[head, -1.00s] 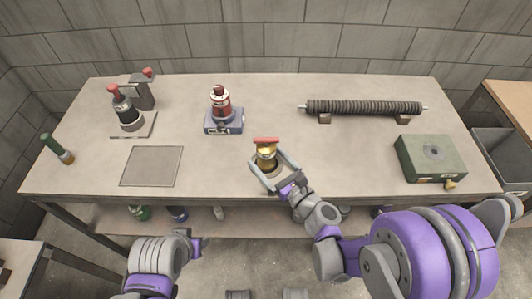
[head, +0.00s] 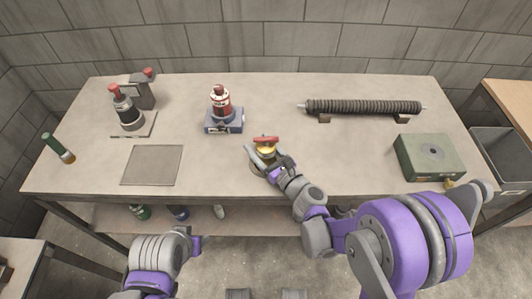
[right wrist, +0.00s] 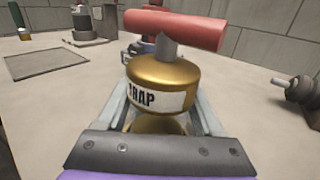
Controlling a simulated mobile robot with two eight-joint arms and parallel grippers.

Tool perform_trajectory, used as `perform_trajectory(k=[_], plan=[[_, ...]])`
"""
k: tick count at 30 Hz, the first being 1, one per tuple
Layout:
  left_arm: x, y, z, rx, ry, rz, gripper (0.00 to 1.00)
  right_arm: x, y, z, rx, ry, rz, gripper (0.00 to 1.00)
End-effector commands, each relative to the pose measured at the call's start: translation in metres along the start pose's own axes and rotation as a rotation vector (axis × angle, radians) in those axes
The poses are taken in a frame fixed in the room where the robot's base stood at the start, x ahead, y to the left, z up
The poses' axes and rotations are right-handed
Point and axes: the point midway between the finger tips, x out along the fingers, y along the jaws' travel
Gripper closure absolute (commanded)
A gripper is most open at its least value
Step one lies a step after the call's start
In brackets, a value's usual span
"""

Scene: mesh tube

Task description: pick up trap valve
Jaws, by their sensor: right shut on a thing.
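The trap valve (head: 265,148) is a brass body with a red bar handle, upright near the front middle of the table. In the right wrist view its brass body (right wrist: 158,82) carries a white label reading "TRAP". My right gripper (head: 263,157) is shut on it, a finger on each side of the lower body. The fingers also show in the right wrist view. The valve's base is partly hidden by the gripper.
A red bottle on a blue-grey base (head: 222,122) stands behind the valve to the left. A ribbed roller (head: 363,107) lies at the back right, and a green box (head: 430,158) sits at the right. A square plate (head: 152,166) lies left. The table's front edge is close.

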Motion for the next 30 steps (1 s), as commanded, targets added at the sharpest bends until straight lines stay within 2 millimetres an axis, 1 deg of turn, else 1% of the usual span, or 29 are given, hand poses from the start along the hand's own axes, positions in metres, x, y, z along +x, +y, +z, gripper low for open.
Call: perform_trajectory(k=[1, 3, 6, 11, 14, 17, 24, 27, 30], plan=[[0.0, 0.0, 0.0, 0.0, 0.0, 0.0, 0.5, 0.0, 0.0, 0.0, 0.0, 0.0, 0.0, 0.72], [0.0, 0.0, 0.0, 0.0, 0.0, 0.0, 0.5, 0.0, 0.0, 0.0, 0.0, 0.0, 0.0, 0.85], [0.0, 0.0, 0.0, 0.0, 0.0, 0.0, 0.5, 0.0, 0.0, 0.0, 0.0, 0.0, 0.0, 1.0], [0.0, 0.0, 0.0, 0.0, 0.0, 0.0, 0.5, 0.0, 0.0, 0.0, 0.0, 0.0, 0.0, 1.0], [-0.001, 0.0, -0.001, 0.0, 0.0, 0.0, 0.5, 0.0, 0.0, 0.005, 0.0, 0.0, 0.0, 1.0], [-0.005, 0.0, -0.002, 0.0, 0.002, 0.0, 0.5, 0.0, 0.0, 0.018, 0.0, -0.001, 0.0, 1.0], [-0.016, 0.0, -0.009, 0.0, 0.006, 0.0, 0.5, -0.001, 0.0, 0.068, 0.0, -0.001, 0.001, 1.0], [-0.019, 0.0, -0.01, 0.0, 0.007, 0.0, 0.5, 0.0, 0.0, 0.084, 0.0, -0.001, 0.001, 1.0], [-0.021, 0.0, -0.011, 0.0, 0.007, 0.0, 0.5, -0.001, -0.004, 0.093, 0.0, 0.0, -0.007, 1.0]])
